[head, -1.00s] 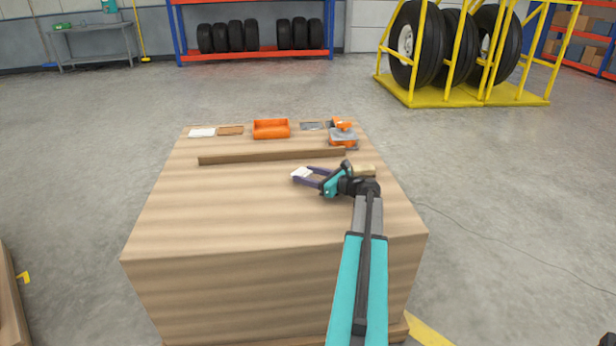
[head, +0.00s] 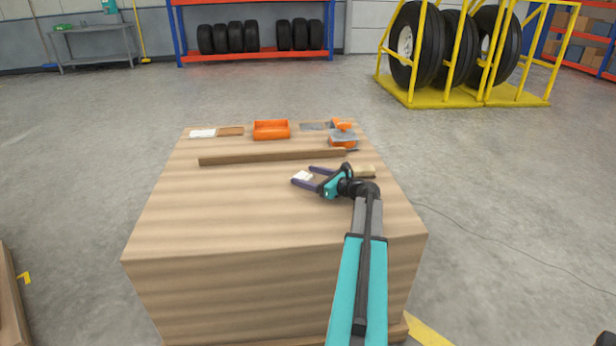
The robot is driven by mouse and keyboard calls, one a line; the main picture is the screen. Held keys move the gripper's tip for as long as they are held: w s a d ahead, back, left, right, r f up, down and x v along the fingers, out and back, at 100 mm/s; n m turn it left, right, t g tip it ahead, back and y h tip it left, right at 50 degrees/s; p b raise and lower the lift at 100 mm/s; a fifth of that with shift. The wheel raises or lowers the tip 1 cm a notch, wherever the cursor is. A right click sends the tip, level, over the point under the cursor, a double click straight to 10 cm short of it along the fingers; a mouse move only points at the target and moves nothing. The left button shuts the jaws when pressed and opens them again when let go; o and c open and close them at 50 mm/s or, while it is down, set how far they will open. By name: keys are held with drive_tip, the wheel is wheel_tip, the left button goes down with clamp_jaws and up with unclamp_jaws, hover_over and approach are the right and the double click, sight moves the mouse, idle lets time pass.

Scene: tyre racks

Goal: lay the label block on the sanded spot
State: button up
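A small white block, which looks like the label block (head: 302,176), lies at the fingertips of my gripper (head: 304,175), above or on the right middle of the wooden bench top (head: 210,205). The two dark fingers are spread apart, one on the far side of the block and one on the near side. The gripper looks open, with a gap at the far finger. It is too small to tell if the near finger touches the block. I cannot make out the sanded spot; the block and fingers may cover it.
A long brown strip (head: 270,158) lies across the bench behind my gripper. Along the back edge are a white piece (head: 202,133), a brown piece (head: 231,131), an orange tray (head: 271,130), a grey plate (head: 312,126) and an orange-grey tool (head: 342,134). A tan block (head: 365,171) lies beside my wrist.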

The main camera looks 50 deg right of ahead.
drive_tip(key=shift+s+a+f, duration=0.1)
drive_tip(key=shift+a+f, duration=0.05)
drive_tip(key=shift+f, duration=0.45)
drive_tip(key=shift+r, duration=0.2)
drive_tip(key=shift+s+r, duration=0.15)
drive_tip(key=shift+r, duration=0.1)
drive_tip(key=s, duration=0.3)
drive_tip(key=s+r+p, duration=0.1)
drive_tip(key=s, duration=0.3)
drive_tip(key=s+d+r+p, duration=0.1)
drive_tip(key=s, duration=0.3)
drive_tip(key=shift+s+d+r, duration=0.1)
drive_tip(key=shift+s+r, duration=0.05)
drive_tip(key=shift+r, duration=0.1)
